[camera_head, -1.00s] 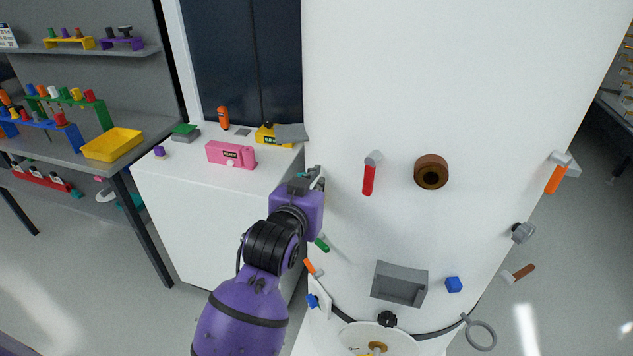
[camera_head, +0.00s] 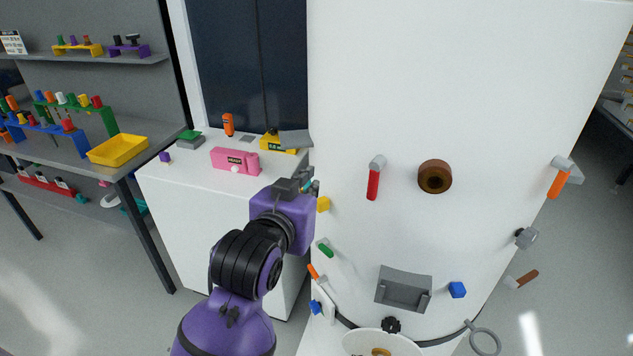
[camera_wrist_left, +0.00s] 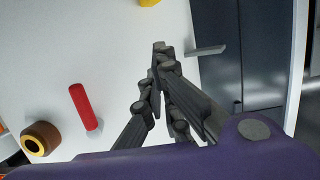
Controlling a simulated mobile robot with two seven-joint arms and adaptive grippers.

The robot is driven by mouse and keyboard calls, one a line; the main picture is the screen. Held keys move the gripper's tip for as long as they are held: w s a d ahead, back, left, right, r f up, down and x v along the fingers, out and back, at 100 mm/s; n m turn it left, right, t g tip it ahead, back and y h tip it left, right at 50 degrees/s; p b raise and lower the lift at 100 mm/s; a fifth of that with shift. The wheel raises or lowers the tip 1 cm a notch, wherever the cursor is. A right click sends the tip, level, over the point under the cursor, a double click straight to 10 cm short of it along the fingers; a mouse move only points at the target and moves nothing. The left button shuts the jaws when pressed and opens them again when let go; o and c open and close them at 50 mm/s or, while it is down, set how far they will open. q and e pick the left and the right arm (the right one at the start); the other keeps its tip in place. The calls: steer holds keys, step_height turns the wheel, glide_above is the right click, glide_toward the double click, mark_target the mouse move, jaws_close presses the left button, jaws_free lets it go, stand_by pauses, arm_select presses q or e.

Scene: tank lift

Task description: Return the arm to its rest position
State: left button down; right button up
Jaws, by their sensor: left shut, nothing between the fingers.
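My left arm is purple and black and comes in from the bottom left in the head view. Its gripper (camera_head: 306,184) is in front of the left edge of the white tank (camera_head: 480,90), partly hidden by my own wrist. In the left wrist view the dark fingers (camera_wrist_left: 157,75) are together with nothing between them. Beyond them are the white tank wall and a dark panel. A red-handled tool (camera_wrist_left: 84,106) and a brown ring (camera_wrist_left: 40,139) on the wall are apart from the fingers. My right gripper is not in view.
A white cabinet (camera_head: 205,200) with a pink device (camera_head: 236,161) stands left of the tank, close to my arm. A grey shelf unit with a yellow bin (camera_head: 118,150) is farther left. A grey holder (camera_head: 403,291) and several small items stick out from the tank wall.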

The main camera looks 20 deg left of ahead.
arm_select(q)
steer(key=s+f+m+g, duration=0.1)
steer(key=s+f, duration=0.2)
steer(key=f, duration=0.9)
steer(key=s+f, duration=0.3)
steer(key=f, duration=0.9)
steer(key=s+a+f+g, duration=0.1)
steer(key=s+f+g, duration=0.1)
steer(key=s+f, duration=0.7)
steer(key=s+a+f+n+g, duration=0.1)
steer(key=s+a+f+g, duration=0.1)
steer(key=s+f, duration=0.8)
steer(key=s+g, duration=0.1)
steer(key=s, duration=0.2)
steer(key=shift+s+a+f, duration=0.2)
steer(key=shift+s+f, duration=0.05)
steer(key=shift+f, duration=0.05)
